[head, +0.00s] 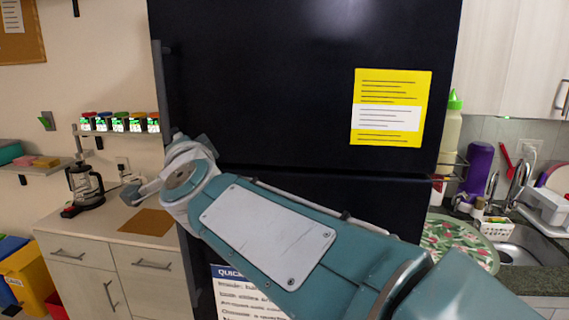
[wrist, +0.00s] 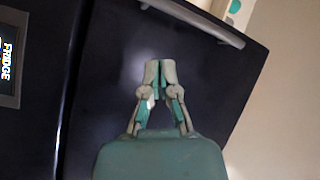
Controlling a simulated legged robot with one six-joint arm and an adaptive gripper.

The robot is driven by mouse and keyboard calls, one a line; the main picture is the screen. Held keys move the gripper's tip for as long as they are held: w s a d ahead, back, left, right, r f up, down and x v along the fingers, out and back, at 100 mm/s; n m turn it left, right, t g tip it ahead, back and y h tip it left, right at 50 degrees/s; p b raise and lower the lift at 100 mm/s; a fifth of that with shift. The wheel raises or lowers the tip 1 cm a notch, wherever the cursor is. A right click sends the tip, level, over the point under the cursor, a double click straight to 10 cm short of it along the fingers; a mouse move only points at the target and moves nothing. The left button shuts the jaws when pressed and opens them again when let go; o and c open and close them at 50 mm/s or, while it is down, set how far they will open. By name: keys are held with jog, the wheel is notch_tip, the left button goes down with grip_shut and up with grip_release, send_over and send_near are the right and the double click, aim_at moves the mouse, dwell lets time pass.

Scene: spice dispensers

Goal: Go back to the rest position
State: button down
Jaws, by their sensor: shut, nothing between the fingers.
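My arm reaches across the head view from the lower right toward the left, in front of the black fridge (head: 300,80). The dark fridge surface (wrist: 100,60) lies behind the fingers there. Several spice dispensers (head: 120,122) with coloured lids stand in a row on a wall shelf, above and left of my gripper, apart from it.
A coffee maker (head: 85,186) and a brown mat (head: 146,222) are on the left counter (head: 110,235). A yellow note (head: 391,108) is on the fridge door. A sink (head: 520,236), a purple bottle (head: 480,168) and a patterned tray (head: 460,238) are at right. A yellow bin (head: 28,275) stands lower left.

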jog(key=s+d+f+n+g+h, duration=0.2)
jog(key=s+d+f+g, duration=0.1)
jog(key=s+d+f, duration=0.4)
jog(key=s+d+f+n+g+h, duration=0.2)
jog(key=s+d+f, duration=0.6)
jog(key=d+f, duration=0.4)
jog(key=s+d+f+n+g+h, duration=0.3)
jog(key=s+d+f+g, duration=0.3)
jog(key=d, duration=0.8)
notch_tip(320, 180, down, 4)
jog(key=shift+s+d+r+h, duration=0.15)
jog(key=shift+s+d+h, duration=0.35)
jog(key=shift+s, duration=0.65)
jog(key=shift+a, duration=0.1)
